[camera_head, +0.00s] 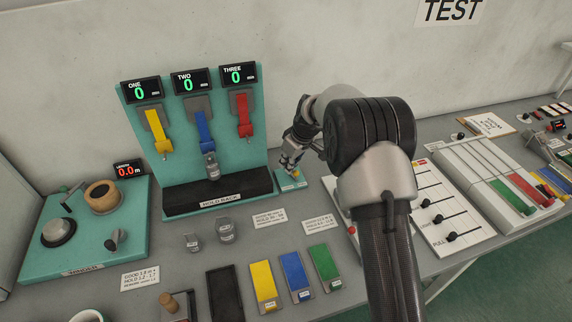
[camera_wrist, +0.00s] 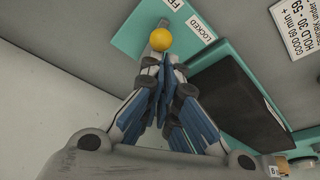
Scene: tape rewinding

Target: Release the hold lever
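The hold lever shows in the wrist view as a short grey lever with a yellow ball knob (camera_wrist: 159,39). It stands on a small teal plate (camera_wrist: 128,43) with white labels, one reading LOCKED and one partly cut off starting with F. In the head view the plate (camera_head: 291,183) lies right of the HOLD RACK stand. My gripper (camera_wrist: 167,62) points down at the plate, its blue-padded fingers close together with their tips right at the knob. In the head view my gripper (camera_head: 289,164) hides the knob. I cannot tell whether the fingers press on it.
The teal HOLD RACK (camera_head: 218,142) stands close left, with yellow, blue and red straps hanging under three displays reading 0. Metal weights (camera_head: 226,230), paper cards (camera_head: 269,218) and coloured strips (camera_head: 263,280) lie in front. A slider panel (camera_head: 440,208) is to the right.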

